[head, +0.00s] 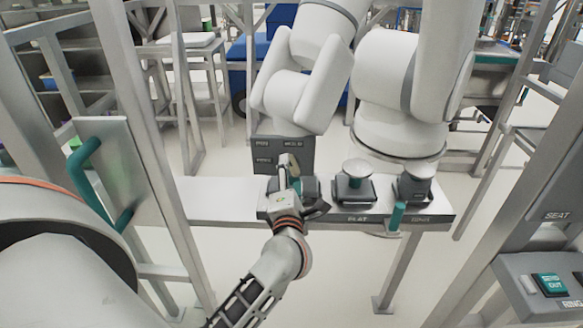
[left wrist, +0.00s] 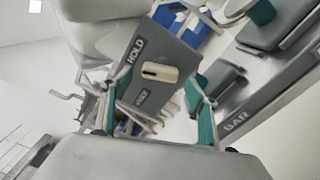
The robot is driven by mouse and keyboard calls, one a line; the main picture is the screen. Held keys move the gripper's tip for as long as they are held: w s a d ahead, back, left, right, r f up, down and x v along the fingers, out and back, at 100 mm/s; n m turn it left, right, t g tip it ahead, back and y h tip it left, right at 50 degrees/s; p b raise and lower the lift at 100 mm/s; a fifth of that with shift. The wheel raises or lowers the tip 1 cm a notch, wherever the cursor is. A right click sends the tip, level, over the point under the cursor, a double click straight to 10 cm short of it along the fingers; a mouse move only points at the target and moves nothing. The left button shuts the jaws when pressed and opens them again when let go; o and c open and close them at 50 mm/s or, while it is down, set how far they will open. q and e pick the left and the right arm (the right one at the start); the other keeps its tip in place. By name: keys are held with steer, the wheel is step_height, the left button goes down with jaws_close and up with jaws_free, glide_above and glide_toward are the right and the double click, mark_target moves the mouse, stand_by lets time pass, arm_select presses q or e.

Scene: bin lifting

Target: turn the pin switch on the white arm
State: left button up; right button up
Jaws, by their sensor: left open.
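The white arm (head: 285,95) stands behind the bench, with a dark grey panel (head: 265,155) at its lower end. In the left wrist view the panel (left wrist: 153,48) is tilted and carries the word HOLD and a second, blurred label. A cream switch knob (left wrist: 160,72) lies slanted on the panel between the two labels. My left gripper (head: 289,172) is in front of the panel and partly covers it. Its teal-padded fingers (left wrist: 152,92) are apart on both sides of the knob in the picture, and I see no clear contact. My right gripper is not in view.
The bench (head: 215,197) carries dark blocks with pale round tops (head: 355,180) to the right of my gripper. A post with a teal handle (head: 85,165) stands at the left. A button console (head: 545,285) is at the lower right.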

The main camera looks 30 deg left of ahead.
mark_target(292, 168)
arm_select(q)
steer(key=shift+x, duration=1.8)
steer(key=c, duration=1.1)
